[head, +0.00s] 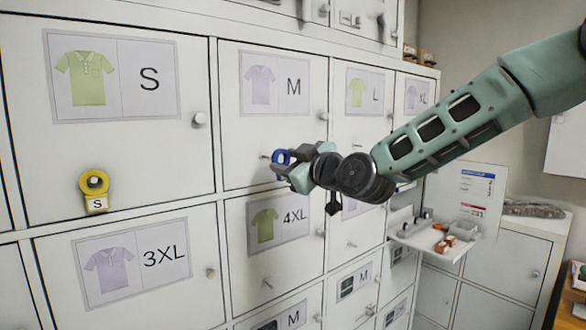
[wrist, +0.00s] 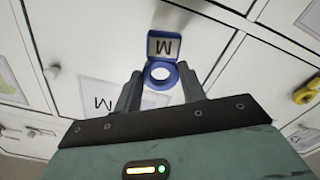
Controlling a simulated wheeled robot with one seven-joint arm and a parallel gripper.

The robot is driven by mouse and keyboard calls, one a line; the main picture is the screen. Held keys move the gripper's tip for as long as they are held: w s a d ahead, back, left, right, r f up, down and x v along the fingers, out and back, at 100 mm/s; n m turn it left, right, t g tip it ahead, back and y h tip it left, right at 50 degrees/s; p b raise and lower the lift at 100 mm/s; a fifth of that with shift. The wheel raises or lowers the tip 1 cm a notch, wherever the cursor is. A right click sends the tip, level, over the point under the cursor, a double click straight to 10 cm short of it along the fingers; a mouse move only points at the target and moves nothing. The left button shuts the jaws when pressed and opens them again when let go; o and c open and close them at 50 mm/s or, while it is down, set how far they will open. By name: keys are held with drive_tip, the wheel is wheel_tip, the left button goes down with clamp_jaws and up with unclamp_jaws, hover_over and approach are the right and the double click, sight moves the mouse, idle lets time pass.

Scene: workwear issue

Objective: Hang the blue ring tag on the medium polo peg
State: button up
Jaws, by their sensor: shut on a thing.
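The blue ring tag (wrist: 161,74), with a white label plate (wrist: 164,46) marked M, is between the fingertips of my gripper (wrist: 160,88) in the wrist view. My gripper is shut on it. In the head view the blue ring (head: 281,157) is held at my gripper (head: 289,168), in front of the lower part of the medium polo door (head: 240,130). That door has a lavender polo picture and an M (head: 293,87). A thin peg (head: 264,157) shows just left of the ring. I cannot tell whether the ring is around the peg or only near it.
A yellow ring tag (head: 94,183) marked S hangs on the S door at left. Door knobs (head: 199,119) stick out from the lockers. The 4XL door (head: 260,272) is below my gripper. A small shelf with items (head: 433,243) is at right.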

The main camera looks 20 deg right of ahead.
drive_tip(key=shift+f+b+x, duration=0.15)
drive_tip(key=shift+b+x, duration=0.4)
drive_tip(key=shift+x, duration=0.65)
drive_tip(key=shift+f+b+x, duration=0.1)
drive_tip(key=shift+b+x, duration=0.45)
drive_tip(key=shift+x, duration=0.7)
drive_tip(key=shift+w+a+f+b, duration=0.2)
drive_tip(key=shift+w+b, duration=0.3)
drive_tip(key=shift+b, duration=0.1)
drive_tip(key=o, duration=1)
